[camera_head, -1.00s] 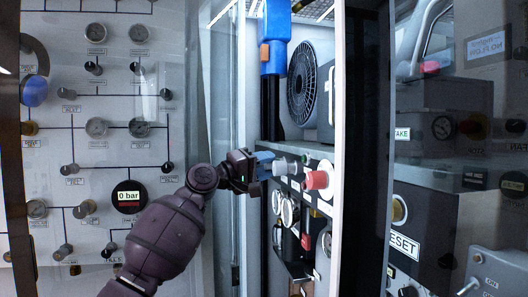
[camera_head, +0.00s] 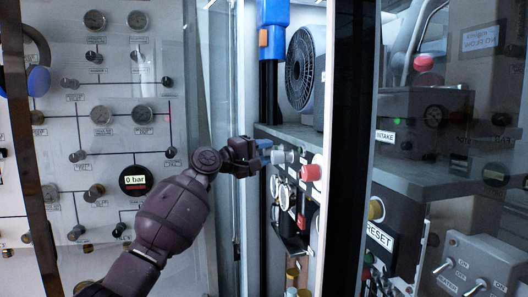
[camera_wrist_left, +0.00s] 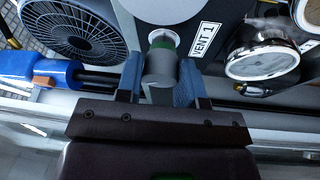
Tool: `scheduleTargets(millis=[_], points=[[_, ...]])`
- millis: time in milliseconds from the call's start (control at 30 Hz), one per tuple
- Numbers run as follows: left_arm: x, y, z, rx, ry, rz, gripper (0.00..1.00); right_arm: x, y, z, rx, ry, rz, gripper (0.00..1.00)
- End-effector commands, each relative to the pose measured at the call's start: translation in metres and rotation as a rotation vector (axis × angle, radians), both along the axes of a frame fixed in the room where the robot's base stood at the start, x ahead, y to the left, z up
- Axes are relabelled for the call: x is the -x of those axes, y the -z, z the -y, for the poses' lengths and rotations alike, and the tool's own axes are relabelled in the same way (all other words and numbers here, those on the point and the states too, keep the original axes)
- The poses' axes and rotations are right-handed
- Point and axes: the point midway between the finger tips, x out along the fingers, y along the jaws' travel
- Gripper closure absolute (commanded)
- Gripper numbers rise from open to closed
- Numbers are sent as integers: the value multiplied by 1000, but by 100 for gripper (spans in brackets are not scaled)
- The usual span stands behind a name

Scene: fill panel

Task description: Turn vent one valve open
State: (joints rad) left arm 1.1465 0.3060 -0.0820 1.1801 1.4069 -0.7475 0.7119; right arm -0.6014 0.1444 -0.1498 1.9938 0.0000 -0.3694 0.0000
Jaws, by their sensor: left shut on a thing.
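The vent one valve is a grey cylindrical knob with a green band at its base, seen in the left wrist view (camera_wrist_left: 161,72), beside a white label (camera_wrist_left: 205,38) reading VENT 1. My left gripper (camera_wrist_left: 160,85) has its blue fingers on both sides of the knob and is shut on it. In the head view my left gripper (camera_head: 268,155) reaches in from the left to the knob (camera_head: 283,157) at the top left of the dark panel. The fingers partly hide the knob. My right gripper is not in view.
A red knob (camera_head: 311,172) sits right of the valve, with round gauges (camera_head: 284,195) below it. A black fan (camera_head: 300,70) and a blue cylinder (camera_head: 273,15) are above. A glass pane is at left.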

Motion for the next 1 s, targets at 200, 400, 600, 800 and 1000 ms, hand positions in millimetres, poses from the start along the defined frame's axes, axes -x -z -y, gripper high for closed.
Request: scheduleTargets(millis=[200, 400, 600, 800, 1000], points=[[0, 1, 0, 1, -1, -1, 47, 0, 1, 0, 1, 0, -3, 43], [0, 0, 0, 0, 0, 0, 40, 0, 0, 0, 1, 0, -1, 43], [2, 0, -3, 0, -1, 1, 40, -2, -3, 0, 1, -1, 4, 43], [16, 3, -22, 0, -3, 2, 40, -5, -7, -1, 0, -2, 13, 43], [38, 7, -52, 0, -3, 1, 40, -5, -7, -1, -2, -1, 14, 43]])
